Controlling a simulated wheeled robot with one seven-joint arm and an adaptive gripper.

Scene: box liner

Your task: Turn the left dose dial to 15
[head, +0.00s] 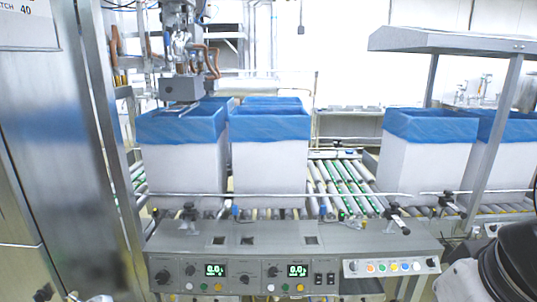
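The control panel (225,262) runs along the front of the conveyor. Its left half has a green-lit display (215,270) that seems to read 0.0, with a larger black knob (163,277) at the far left and a small knob (190,270) beside the display. The labels are too small to read, so I cannot tell which knob is the left dose dial or where it points. The right half has a similar display (298,270), also seeming to read 0.0, and its own knobs (272,271). My gripper is not in view; only my arm's links show at the lower right.
White boxes with blue liners (270,125) stand on the roller conveyor (345,180) behind the panel. A button box (391,267) with coloured buttons juts out at the panel's right. A steel cabinet (50,150) stands close on the left. A thin rail (330,195) crosses above the panel.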

